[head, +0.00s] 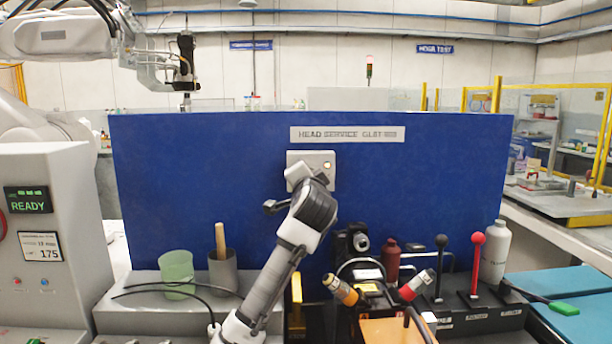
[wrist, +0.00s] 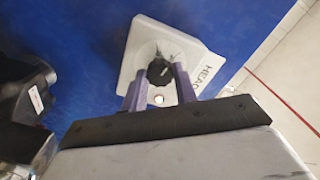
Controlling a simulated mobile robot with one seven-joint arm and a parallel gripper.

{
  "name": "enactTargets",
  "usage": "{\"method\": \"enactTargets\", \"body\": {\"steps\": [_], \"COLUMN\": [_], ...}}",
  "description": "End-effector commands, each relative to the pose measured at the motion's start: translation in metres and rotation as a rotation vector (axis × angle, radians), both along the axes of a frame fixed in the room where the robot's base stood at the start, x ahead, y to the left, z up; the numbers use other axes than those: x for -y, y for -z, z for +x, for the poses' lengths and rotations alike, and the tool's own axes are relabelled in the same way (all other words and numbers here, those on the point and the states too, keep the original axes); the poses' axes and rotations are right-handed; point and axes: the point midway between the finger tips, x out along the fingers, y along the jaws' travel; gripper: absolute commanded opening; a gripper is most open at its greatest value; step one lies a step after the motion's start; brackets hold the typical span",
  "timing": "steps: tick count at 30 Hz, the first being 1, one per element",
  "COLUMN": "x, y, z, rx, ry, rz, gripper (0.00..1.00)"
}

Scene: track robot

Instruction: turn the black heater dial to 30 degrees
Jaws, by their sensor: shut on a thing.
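The black heater dial (wrist: 160,73) sits on a pale square plate (wrist: 138,50) fixed to the blue panel. In the wrist view my gripper (wrist: 158,80) has one finger on each side of the dial and is shut on it. The dial's pointer and its angle cannot be read clearly. In the head view the plate (head: 322,183) shows with a small lit lamp (head: 327,165), but my gripper (head: 297,174) and wrist cover the dial.
The blue panel (head: 200,200) stands upright behind the bench. Below are a green cup (head: 176,268), a grey cup (head: 223,273), a black lever (head: 440,262), a red lever (head: 477,262), and orange and red connectors with cables. A white bottle (head: 496,250) stands at right.

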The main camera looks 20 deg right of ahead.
Motion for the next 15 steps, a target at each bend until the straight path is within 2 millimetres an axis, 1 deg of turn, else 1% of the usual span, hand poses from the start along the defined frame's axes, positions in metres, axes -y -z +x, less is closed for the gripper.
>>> {"method": "enactTargets", "body": {"steps": [6, 15], "x": [-0.0009, -0.0006], "y": [-0.0018, -0.0013], "z": [0.0005, 0.0004], "rx": [0.047, 0.085], "ry": [-0.002, 0.000], "rz": [0.158, 0.292], "gripper": [0.06, 0.06]}}
